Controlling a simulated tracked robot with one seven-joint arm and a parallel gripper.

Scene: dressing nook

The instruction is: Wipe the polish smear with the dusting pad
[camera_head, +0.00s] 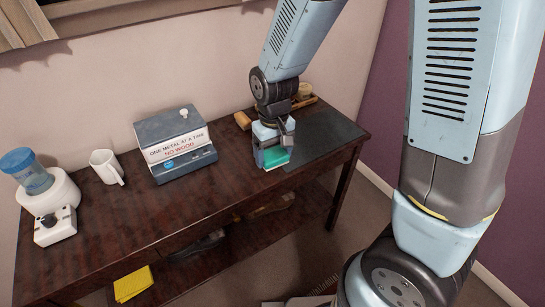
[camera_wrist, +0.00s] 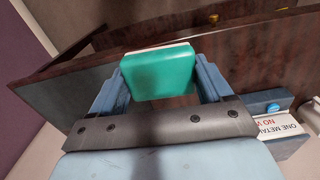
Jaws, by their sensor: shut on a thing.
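The dusting pad is a green block (camera_head: 274,157) at the right part of the dark wooden table. In the wrist view the pad (camera_wrist: 158,73) fills the space between the two blue fingers. My gripper (camera_head: 273,150) points down and is shut on the pad, at the left edge of a dark grey mat. I cannot tell whether the pad touches the surface below. No polish smear can be made out in either view; the gripper and pad may hide it.
The grey mat (camera_head: 325,139) covers the table's right end. A wooden tray (camera_head: 302,104) lies behind my gripper. A grey and white lettered box (camera_head: 177,147), a white mug (camera_head: 106,167) and a blue-topped white dispenser (camera_head: 45,188) stand to the left. The table's front middle is clear.

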